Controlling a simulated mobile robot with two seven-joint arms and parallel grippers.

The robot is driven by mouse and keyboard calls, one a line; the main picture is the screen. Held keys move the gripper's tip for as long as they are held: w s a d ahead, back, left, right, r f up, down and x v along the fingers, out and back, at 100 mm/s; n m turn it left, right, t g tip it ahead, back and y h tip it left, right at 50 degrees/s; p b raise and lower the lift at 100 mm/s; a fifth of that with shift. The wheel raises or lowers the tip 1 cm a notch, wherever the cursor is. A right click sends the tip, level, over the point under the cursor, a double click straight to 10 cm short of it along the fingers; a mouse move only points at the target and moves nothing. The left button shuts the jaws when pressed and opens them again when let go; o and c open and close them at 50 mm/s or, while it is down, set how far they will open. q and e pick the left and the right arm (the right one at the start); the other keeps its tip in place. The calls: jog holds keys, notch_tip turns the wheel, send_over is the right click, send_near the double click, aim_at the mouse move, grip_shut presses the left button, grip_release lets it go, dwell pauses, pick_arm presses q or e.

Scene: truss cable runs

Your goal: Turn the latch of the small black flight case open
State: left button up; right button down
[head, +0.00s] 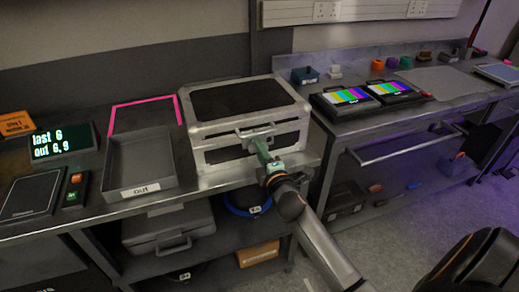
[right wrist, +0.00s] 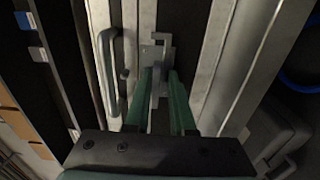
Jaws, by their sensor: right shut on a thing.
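The black flight case (head: 235,99) with silver metal edges sits on the bench, its lid down. A grey handle (head: 254,130) crosses its front, and it also shows in the right wrist view (right wrist: 108,75). My right gripper (head: 259,146) reaches the case front just below the handle. In the right wrist view, its two green fingers (right wrist: 159,88) are closed about the small metal latch (right wrist: 152,53). The latch's upper part shows beyond the fingertips; the gripped part is largely hidden. My left gripper is not in view.
A grey tray marked "out" (head: 139,188) stands left of the case, beside a display (head: 63,142) and a scale (head: 32,195). A second bench (head: 450,92) with two colour-bar monitors (head: 368,95) is at right. A grey case (head: 167,230) lies on the shelf below.

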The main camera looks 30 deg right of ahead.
jog(key=shift+w+r+t, duration=0.1)
jog(key=shift+r+t, duration=0.2)
jog(key=shift+r, duration=0.3)
jog(key=c, duration=1)
grip_release()
jog(key=shift+c, duration=0.2)
jog(key=shift+o, duration=0.4)
jog(key=shift+f, duration=0.15)
jog(key=shift+f, duration=0.15)
jog(key=v, duration=1.2)
jog(key=shift+s+r+b, duration=0.25)
jog(key=shift+s+b, duration=0.15)
